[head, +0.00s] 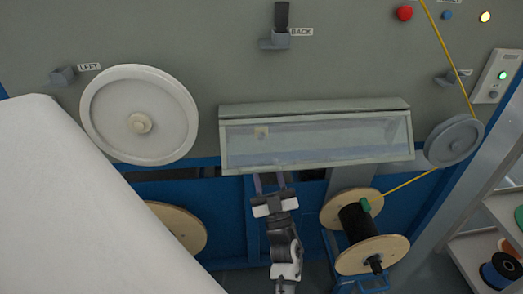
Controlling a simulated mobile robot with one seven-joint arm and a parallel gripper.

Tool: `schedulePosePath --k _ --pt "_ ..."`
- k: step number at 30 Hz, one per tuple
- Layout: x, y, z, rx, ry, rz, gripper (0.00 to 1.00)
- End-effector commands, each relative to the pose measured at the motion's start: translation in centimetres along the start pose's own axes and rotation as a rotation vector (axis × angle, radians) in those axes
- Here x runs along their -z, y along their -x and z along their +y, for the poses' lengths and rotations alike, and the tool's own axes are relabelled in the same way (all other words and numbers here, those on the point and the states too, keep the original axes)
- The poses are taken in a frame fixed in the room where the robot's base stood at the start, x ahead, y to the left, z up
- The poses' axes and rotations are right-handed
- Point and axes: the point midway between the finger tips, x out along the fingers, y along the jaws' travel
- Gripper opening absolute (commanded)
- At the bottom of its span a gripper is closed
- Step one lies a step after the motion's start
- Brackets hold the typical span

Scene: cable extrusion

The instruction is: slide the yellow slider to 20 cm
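A large grey wheel (165,105) is at the left and a smaller pulley (453,141) at the right. A yellow cable (405,183) runs from the pulley to a wooden spool (350,258) right of my arm. A black lever (281,16) stands above the box.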

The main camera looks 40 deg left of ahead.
Motion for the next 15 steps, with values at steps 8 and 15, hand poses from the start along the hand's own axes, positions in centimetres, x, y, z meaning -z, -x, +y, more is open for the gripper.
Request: schedulePosePath --k 8,15 --pt "-0.1 5.2 0.0 -0.002 -0.002 -0.002 0.39" --pt "0.0 6.5 0.0 0.000 0.000 0.000 0.39"
